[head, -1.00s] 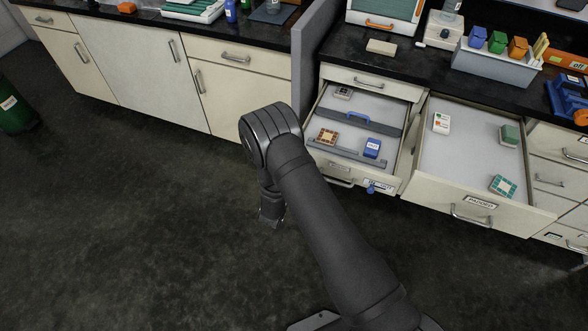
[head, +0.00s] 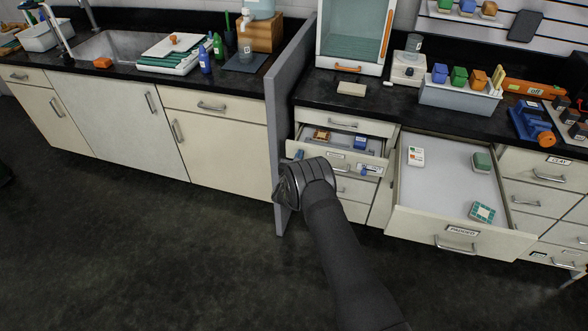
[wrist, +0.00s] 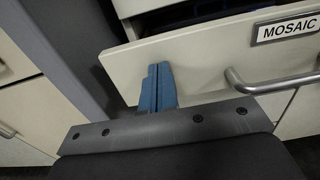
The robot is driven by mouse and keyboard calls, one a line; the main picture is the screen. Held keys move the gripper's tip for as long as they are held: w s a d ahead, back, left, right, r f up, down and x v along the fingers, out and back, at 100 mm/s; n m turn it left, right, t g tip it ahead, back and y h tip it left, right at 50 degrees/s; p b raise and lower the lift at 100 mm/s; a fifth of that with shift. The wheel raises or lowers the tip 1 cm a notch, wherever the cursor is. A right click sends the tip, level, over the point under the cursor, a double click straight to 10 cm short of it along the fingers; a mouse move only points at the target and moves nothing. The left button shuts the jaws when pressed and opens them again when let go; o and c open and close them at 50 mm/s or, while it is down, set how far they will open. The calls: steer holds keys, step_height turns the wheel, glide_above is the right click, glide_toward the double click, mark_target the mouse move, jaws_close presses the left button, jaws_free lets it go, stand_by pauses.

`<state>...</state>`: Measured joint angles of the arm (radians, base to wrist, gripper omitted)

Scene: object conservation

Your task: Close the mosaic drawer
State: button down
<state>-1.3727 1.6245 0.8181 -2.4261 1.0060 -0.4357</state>
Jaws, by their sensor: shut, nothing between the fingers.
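The mosaic drawer (head: 333,163) is partly open under a narrow top drawer. Its front, with the MOSAIC label (wrist: 288,27) and a metal handle (wrist: 270,84), fills much of the wrist view. A tan-framed tile (head: 321,135) and a blue block (head: 360,143) show inside it. My gripper (wrist: 158,88) is shut and empty, its blue fingers in front of the left end of the drawer face. They look close to or against it; the exact contact is unclear. In the head view, my wrist hides part of the drawer front's lower edge.
The PADDED drawer (head: 458,238) stands wide open to the right, holding several small items. A grey partition (head: 281,120) stands just left of the mosaic drawer. The dark floor in front is clear.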

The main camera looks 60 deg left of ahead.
mark_target(312, 146)
steer(key=shift+x, duration=4.25)
steer(key=v, duration=1.4)
steer(key=shift+w+d+r+g+h, duration=1)
steer(key=shift+w+r+g+h, duration=0.3)
steer(key=shift+w+r, duration=0.35)
steer(key=x, duration=1.1)
steer(key=shift+w+a+r, duration=0.25)
steer(key=shift+w+a, duration=0.05)
steer(key=shift+a, duration=0.05)
steer(key=shift+w+a, duration=0.45)
